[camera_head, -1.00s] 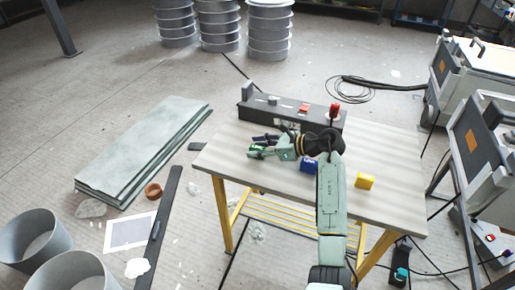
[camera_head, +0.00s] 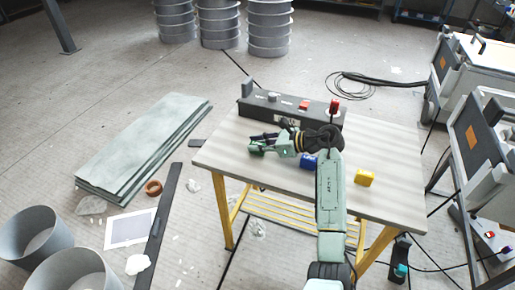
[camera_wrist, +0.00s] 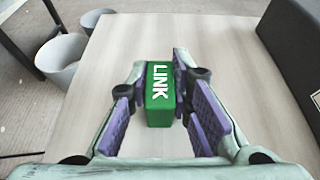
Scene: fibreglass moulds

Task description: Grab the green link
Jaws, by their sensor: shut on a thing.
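The green link is a small green block marked "LINK" in white (camera_wrist: 159,95). It stands between my gripper's fingers (camera_wrist: 162,92) in the wrist view, over the light wooden table top. My gripper is shut on it, with the purple pads on either side. In the head view the green link (camera_head: 256,149) is small and partly hidden by my gripper (camera_head: 264,143), near the table's left side. I cannot tell whether the link still touches the table.
A blue block (camera_head: 308,162) sits beside my arm, and a yellow block (camera_head: 365,177) lies to its right on the table (camera_head: 400,205). A dark control box (camera_head: 290,108) with a red knob stands along the back edge. Grey buckets (camera_wrist: 62,58) stand on the floor.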

